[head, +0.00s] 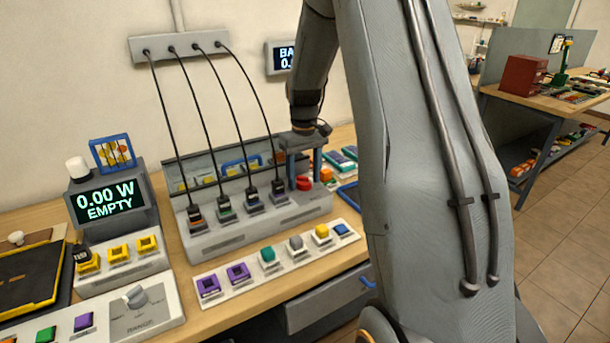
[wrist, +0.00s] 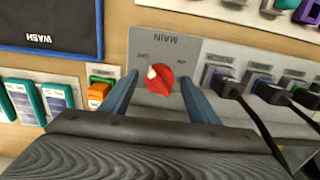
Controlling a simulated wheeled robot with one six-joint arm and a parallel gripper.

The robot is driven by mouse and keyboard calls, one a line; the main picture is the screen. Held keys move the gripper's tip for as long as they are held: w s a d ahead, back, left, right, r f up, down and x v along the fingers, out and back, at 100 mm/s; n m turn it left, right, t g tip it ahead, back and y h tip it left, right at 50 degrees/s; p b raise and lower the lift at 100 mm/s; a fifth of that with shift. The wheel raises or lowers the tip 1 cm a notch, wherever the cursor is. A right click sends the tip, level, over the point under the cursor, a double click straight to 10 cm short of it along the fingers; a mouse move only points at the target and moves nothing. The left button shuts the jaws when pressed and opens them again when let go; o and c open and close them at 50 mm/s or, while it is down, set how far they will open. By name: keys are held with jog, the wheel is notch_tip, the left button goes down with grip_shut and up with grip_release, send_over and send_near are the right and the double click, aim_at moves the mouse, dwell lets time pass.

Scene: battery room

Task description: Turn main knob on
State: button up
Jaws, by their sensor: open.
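The main knob is red with a white mark. It sits on a grey panel (wrist: 188,47) labelled MAIN in the wrist view (wrist: 159,78), with small position labels beside it. The wrist picture is upside down, and the white mark points toward the upper-left label, which appears to read OFF. My gripper (wrist: 160,88) is open, with one blue finger on each side of the knob. I cannot tell whether the fingers touch it. In the head view my gripper (head: 304,170) is over the right end of the grey unit, with the red knob (head: 304,183) partly showing between the fingers.
Black cables with plugs (head: 251,196) stand in the grey unit close left of my gripper. A row of coloured blocks (head: 268,256) lies in front. A display (head: 108,203) reads 0.00 W, EMPTY. A blue-edged WASH tray (wrist: 98,50) lies beside the panel.

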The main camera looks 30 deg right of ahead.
jog(key=c, duration=1)
jog(key=shift+c, duration=0.2)
jog(key=shift+m, duration=0.3)
jog(key=m, duration=0.3)
jog(key=shift+m, duration=0.4)
jog(key=m, duration=0.9)
jog(key=shift+m, duration=2.2)
